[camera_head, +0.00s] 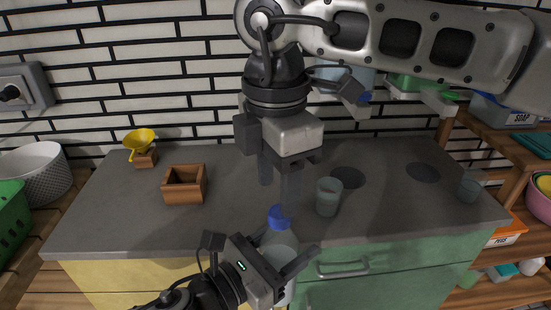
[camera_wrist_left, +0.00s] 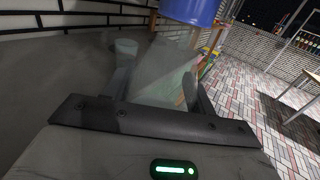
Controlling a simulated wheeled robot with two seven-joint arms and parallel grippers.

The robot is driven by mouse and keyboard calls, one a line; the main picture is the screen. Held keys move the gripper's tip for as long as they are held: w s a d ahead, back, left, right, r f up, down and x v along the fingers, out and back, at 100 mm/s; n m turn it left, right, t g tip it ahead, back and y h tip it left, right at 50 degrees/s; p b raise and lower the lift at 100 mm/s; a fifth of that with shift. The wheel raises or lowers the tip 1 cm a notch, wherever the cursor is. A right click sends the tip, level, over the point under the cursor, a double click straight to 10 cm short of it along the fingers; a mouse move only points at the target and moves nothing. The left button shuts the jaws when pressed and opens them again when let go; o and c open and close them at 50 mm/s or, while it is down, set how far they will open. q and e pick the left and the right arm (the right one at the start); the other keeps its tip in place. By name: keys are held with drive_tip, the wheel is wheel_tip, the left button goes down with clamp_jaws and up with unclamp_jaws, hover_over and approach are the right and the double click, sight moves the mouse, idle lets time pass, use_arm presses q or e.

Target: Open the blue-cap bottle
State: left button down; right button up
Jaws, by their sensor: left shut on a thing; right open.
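The bottle (camera_head: 282,240) is clear with a blue cap (camera_head: 279,216), standing roughly upright in front of the counter. My left gripper (camera_head: 283,267) is shut on its body, below the cap. In the left wrist view the see-through body (camera_wrist_left: 162,75) sits between the fingers, and the cap (camera_wrist_left: 190,10) is at the top edge, partly cut off. The cap looks seated on the bottle. My right gripper (camera_head: 278,190) points down, open and empty, with its fingers just above the cap. I cannot tell whether a fingertip touches it.
A glass (camera_head: 327,198) stands on the grey counter (camera_head: 110,215), close to the right of my right gripper. A wooden box (camera_head: 184,185) and a yellow funnel (camera_head: 140,140) are at left. Another glass (camera_head: 471,187) is at the right edge. Shelves with goods stand at right.

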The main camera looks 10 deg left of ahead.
sight(277, 211)
drive_tip(key=shift+f, duration=2.2)
drive_tip(key=shift+c, duration=0.3)
